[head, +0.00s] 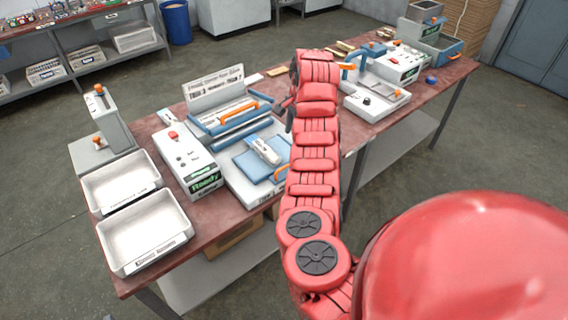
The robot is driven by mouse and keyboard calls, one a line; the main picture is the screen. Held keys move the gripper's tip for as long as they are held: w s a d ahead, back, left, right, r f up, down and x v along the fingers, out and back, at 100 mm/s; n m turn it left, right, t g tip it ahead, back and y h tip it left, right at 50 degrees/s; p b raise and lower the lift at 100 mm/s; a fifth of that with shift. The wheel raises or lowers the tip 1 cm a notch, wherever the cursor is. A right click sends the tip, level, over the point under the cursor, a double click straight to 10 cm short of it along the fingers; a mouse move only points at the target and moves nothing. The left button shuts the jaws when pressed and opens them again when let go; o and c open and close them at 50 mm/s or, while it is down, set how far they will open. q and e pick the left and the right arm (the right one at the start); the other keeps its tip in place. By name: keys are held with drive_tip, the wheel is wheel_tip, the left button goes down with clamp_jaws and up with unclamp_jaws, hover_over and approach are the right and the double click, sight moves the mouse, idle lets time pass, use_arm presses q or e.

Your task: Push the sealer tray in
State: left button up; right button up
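The sealer on the left half of the table has a white control box (187,160) with a red button and a green "Ready" label. Beside it is the sealer's blue tray (248,166) with an orange handle (281,173) at its right side. A white, tool-like item (266,151) lies on the tray. Behind it is a blue frame with an orange bar (239,112). My red arm reaches up the picture, over the table and right of the tray. Dark parts of its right gripper (291,114) show near the orange bar. The arm hides most of it, so its opening is unclear. My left gripper is not in view.
Two white bins (150,232) stand at the table's left front, with a grey press (101,125) behind them. Another white machine (377,99) and a blue bin (441,50) are on the right half. Grey floor lies in front of the table.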

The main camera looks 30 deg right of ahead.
drive_tip(key=b, duration=0.4)
approach(286, 166)
drive_tip(key=f+p, duration=0.1)
drive_tip(key=f, duration=0.2)
drive_tip(key=w+f+p, duration=0.1)
drive_tip(key=f, duration=0.2)
drive_tip(key=shift+w+a+f+p, duration=0.1)
drive_tip(key=shift+w+f+p, duration=0.1)
drive_tip(key=shift+f+p, duration=0.1)
drive_tip(key=shift+w+f, duration=0.15)
drive_tip(key=shift+f, duration=0.35)
clamp_jaws()
idle(0.5)
